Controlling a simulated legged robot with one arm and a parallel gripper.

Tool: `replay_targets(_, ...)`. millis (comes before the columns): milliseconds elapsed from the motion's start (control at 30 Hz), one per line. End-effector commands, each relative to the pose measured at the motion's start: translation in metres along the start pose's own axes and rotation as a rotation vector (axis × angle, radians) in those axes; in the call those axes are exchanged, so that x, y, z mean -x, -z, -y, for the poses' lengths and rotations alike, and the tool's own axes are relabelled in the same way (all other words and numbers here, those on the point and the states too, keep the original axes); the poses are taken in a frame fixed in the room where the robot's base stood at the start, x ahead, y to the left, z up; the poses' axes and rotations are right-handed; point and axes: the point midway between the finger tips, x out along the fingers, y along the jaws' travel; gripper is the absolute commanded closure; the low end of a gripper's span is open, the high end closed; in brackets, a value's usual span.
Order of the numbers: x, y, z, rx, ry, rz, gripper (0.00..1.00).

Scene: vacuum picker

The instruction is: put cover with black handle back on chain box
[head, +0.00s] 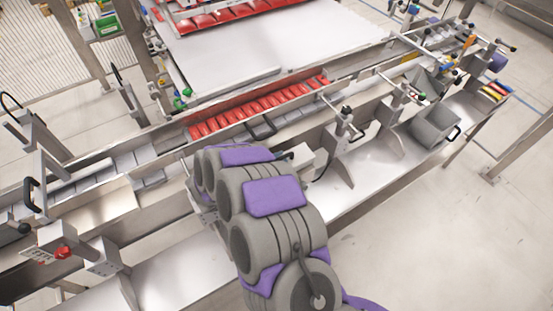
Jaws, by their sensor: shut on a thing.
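My arm reaches up from the bottom middle over the front of the machine. My gripper (286,156) is at its far end, small and partly hidden by the wrist. It is shut on a pale metal piece (306,163) that looks like the cover. The hold itself and any handle on this piece are hidden. Another black handle (31,196) stands on the machine at the far left. I cannot tell which part is the chain box.
Red packs (250,110) lie in a row on the conveyor. A white table (265,45) is behind it. A grey bin (432,124) is at the right. A panel with a red button (62,252) is at the lower left. The floor at right is clear.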

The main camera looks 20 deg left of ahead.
Motion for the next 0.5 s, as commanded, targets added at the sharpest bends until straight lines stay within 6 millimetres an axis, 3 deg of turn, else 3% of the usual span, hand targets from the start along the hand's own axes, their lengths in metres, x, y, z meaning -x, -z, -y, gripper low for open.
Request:
replay_targets(200,-0.0011,0.0029,0.0012,-0.001,-0.002,0.002,1.0)
replay_targets(233,-0.0009,0.0027,0.001,-0.001,-0.002,0.002,0.8)
replay_targets(500,-0.0009,0.0027,0.001,0.0,-0.001,0.001,0.54)
